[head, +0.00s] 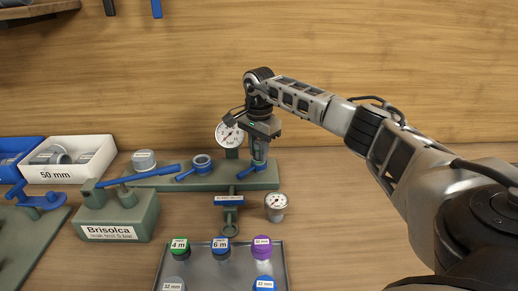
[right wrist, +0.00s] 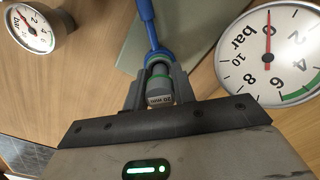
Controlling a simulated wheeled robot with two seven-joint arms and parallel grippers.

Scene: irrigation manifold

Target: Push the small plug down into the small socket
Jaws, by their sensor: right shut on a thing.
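My right gripper (head: 259,152) points down over the right end of the green manifold (head: 222,180). In the right wrist view its fingers (right wrist: 155,85) are shut on the small plug (right wrist: 160,84), a grey-green cap with a label that seems to read 20 mm. Just beyond the plug is the small socket's blue collar (right wrist: 158,57), with a blue lever (right wrist: 147,22) pointing away. The plug looks in line with the collar; how deep it sits cannot be told. In the head view the fingers mostly hide the plug. My left gripper is not in view.
A gauge (head: 230,134) stands on the manifold close beside my right gripper. Another gauge (head: 276,206) stands on the table. A tray (head: 204,278) with several coloured caps is in front. A green Brisolca block (head: 118,215) and white bin (head: 84,165) are left.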

